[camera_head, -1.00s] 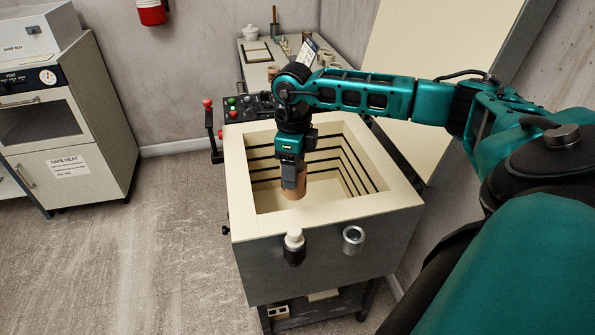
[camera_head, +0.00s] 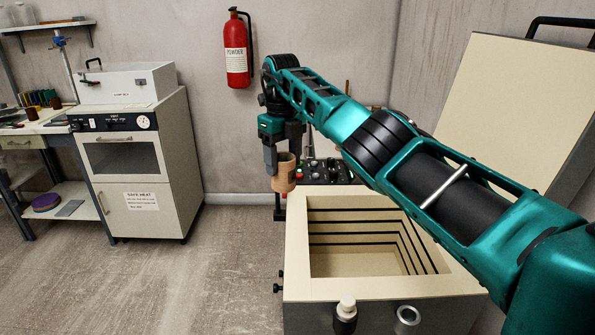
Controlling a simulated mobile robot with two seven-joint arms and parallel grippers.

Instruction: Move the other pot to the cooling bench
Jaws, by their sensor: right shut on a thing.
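The pot (camera_head: 284,174) is a small tan clay cylinder with an open top. My right gripper (camera_head: 272,160) is shut on the pot's wall and holds it upright in the air, just beyond the left back corner of the open kiln (camera_head: 300,240). The kiln chamber looks empty where I can see into it. My left gripper is not in view. I cannot tell which surface is the cooling bench.
The kiln's raised lid (camera_head: 497,105) stands at the right. A dark control panel (camera_head: 325,172) sits behind the kiln. A cabinet oven (camera_head: 150,170) and a shelved bench (camera_head: 35,128) stand at left. A fire extinguisher (camera_head: 238,55) hangs on the wall. Floor between is clear.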

